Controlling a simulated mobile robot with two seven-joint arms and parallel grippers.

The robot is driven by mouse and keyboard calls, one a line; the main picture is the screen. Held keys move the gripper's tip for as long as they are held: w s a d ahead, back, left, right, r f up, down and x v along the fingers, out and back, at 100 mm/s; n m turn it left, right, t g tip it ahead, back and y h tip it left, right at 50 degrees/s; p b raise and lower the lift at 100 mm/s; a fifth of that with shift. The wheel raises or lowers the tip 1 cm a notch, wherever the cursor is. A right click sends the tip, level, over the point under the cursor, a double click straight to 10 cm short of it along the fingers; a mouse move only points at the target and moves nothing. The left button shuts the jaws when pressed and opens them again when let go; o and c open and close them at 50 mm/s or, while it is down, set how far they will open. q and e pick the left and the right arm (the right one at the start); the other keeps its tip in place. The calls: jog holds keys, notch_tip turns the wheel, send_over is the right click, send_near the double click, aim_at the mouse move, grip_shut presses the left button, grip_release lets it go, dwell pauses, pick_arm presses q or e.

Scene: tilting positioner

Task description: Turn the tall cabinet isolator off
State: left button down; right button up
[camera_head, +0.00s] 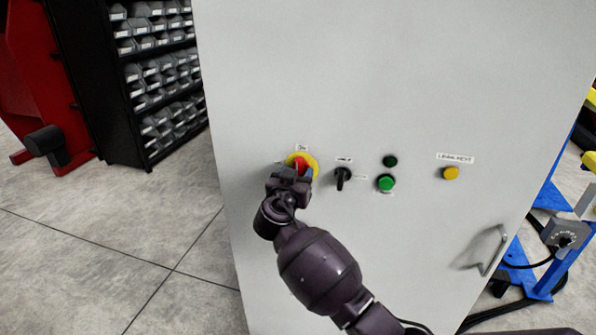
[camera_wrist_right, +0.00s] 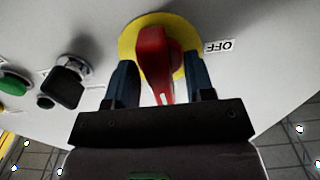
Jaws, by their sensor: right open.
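The tall cabinet (camera_head: 300,80) is light grey and fills the middle of the head view. Its isolator (camera_head: 302,162) is a red handle on a round yellow plate at the left of the control row. In the right wrist view the red handle (camera_wrist_right: 154,62) stands between the two blue-grey fingers, with an "OFF" label (camera_wrist_right: 219,47) to the right of the yellow plate. My right gripper (camera_head: 294,172) is at the isolator and partly covers it. Its fingers (camera_wrist_right: 163,82) are open on either side of the handle; I cannot tell whether either touches it. My left gripper is not in view.
To the right of the isolator are a black selector knob (camera_head: 343,176), a green button (camera_head: 386,183) and a yellow button (camera_head: 451,173). A door handle (camera_head: 493,250) sticks out at lower right. Shelves of bins (camera_head: 155,70) stand behind left. Clear floor (camera_head: 90,220) lies left.

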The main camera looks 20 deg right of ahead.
jog(key=shift+w+d, duration=0.2)
jog(key=shift+w, duration=0.05)
jog(key=shift+c, duration=0.3)
